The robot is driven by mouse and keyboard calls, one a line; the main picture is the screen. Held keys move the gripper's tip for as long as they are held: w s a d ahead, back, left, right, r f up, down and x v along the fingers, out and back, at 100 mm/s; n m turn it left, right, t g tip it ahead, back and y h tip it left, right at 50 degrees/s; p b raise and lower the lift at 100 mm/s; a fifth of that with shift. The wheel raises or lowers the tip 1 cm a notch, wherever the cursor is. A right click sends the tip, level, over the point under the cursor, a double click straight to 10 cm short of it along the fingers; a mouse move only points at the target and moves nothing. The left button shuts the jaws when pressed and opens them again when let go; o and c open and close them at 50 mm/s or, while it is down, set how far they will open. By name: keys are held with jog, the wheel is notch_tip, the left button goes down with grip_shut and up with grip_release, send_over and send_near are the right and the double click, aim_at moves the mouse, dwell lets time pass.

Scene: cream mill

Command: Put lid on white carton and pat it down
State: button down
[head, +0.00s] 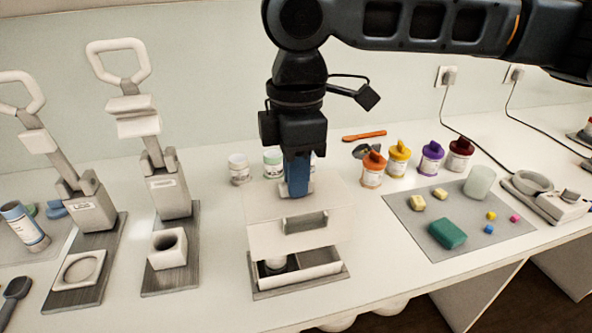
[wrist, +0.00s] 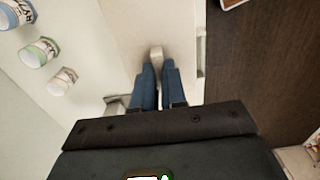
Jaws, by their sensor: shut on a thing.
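My gripper (head: 297,190) points down with its blue fingers shut on the small knob of a white lid (head: 265,205). In the wrist view my fingers (wrist: 157,70) close on this pale knob (wrist: 156,52), with the white lid (wrist: 125,25) under them. The lid hangs over the white carton (head: 318,279) and hides its back part. The carton stands on a grey board at the front of the counter. Its front interior shows below the lid, with a small jar (head: 275,265) inside at the left. The lid appears apart from the carton's front rim.
Two lever presses (head: 85,212) (head: 172,200) stand left of the carton. Small white jars (head: 239,168) stand behind. Several colour-lidded jars (head: 372,170) stand to the right, beyond a grey mat (head: 415,228) with a green block (head: 447,233). The counter's front edge is close to the carton.

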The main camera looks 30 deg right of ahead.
jog(key=shift+f, duration=0.65)
jog(key=shift+f, duration=0.35)
jog(key=shift+f+b, duration=1.05)
jog(key=shift+f, duration=0.55)
jog(key=shift+f, duration=0.85)
dwell(1.3)
grip_release()
dwell(1.1)
jog(key=shift+r+p, duration=3.45)
jog(key=shift+r, duration=0.05)
